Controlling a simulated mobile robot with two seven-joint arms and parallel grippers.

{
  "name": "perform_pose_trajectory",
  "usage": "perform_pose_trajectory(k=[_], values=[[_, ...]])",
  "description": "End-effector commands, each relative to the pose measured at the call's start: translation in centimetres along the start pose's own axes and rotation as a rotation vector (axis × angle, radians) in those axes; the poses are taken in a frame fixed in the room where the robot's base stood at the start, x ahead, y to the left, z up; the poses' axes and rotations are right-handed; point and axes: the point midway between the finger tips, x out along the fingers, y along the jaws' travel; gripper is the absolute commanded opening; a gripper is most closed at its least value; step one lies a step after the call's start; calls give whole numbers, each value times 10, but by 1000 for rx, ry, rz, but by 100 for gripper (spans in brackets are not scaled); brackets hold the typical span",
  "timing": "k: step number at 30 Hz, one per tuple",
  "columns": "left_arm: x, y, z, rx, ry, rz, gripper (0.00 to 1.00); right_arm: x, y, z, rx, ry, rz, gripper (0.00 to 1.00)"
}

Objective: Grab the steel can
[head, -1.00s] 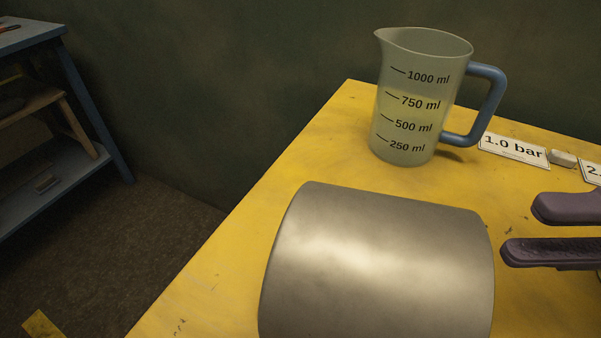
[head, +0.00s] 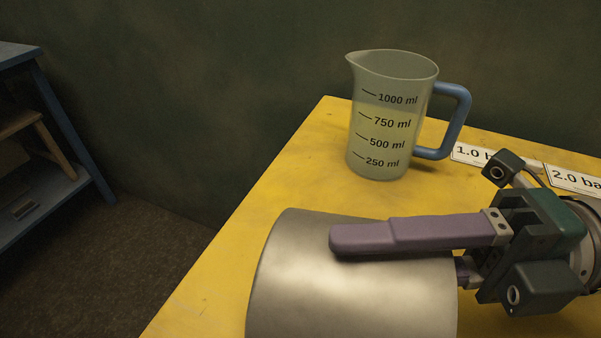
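A large, plain, shiny steel can (head: 345,295) is at the bottom middle, close to the camera, on the yellow table. Its lower part is cut off by the frame edge. My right gripper (head: 345,252) reaches in from the right. One long purple finger lies across the upper part of the can as seen here. The other finger shows only near its base and passes out of sight behind the can's right edge. The fingers stand apart; I cannot tell whether either touches the can. My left gripper is not in view.
A clear measuring jug (head: 385,120) with a blue handle and some pale liquid stands behind the can. Labels "1.0 bar" (head: 468,153) and "2.0 bar" (head: 570,180) lie to its right. The yellow table (head: 285,180) ends at left. A blue shelf (head: 65,130) stands beyond.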

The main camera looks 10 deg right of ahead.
Motion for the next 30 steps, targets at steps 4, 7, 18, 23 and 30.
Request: perform_pose_trajectory(k=[4, 7, 18, 23, 30], values=[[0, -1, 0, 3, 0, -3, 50, 0, 0, 0, 0, 0, 0, 28], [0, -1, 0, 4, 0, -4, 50, 0, 0, 0, 0, 0, 0, 17], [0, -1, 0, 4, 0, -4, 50, -1, 0, 0, 0, 0, 0, 0], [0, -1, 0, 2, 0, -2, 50, -1, 0, 0, 0, 0, 0, 0], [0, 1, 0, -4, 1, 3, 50, -1, 0, 0, -1, 0, 0, 0]])
